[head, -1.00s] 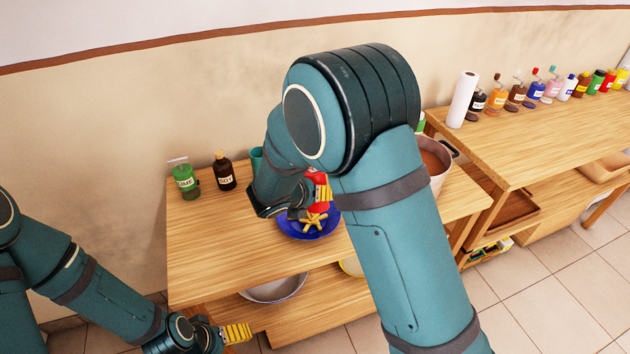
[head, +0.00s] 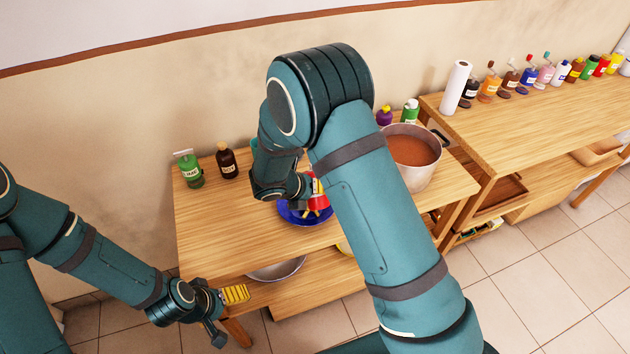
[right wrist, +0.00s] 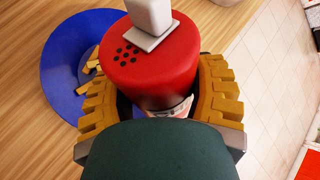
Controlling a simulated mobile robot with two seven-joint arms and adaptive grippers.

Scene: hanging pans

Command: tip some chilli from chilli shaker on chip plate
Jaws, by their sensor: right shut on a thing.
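The chilli shaker has a red top with dark holes (right wrist: 150,62) in the right wrist view and shows as a red shape (head: 319,202) in the head view. My right gripper (right wrist: 158,95) is shut on it, with ridged yellow fingers on both sides. The blue chip plate (head: 291,215) is on the table, partly hidden by my right arm. In the right wrist view, the plate (right wrist: 58,60) is left of the shaker and bears yellow chips (right wrist: 88,75). I see no chilli falling. My left gripper (head: 236,294) is by the table's front left corner, away from the plate; its finger gap is unclear.
A green bottle (head: 188,170) and a dark bottle (head: 227,162) stand at the table's back left. A large pot (head: 413,160) stands at the right. A metal bowl (head: 277,269) is on the shelf below. The table's left front (head: 225,225) is clear.

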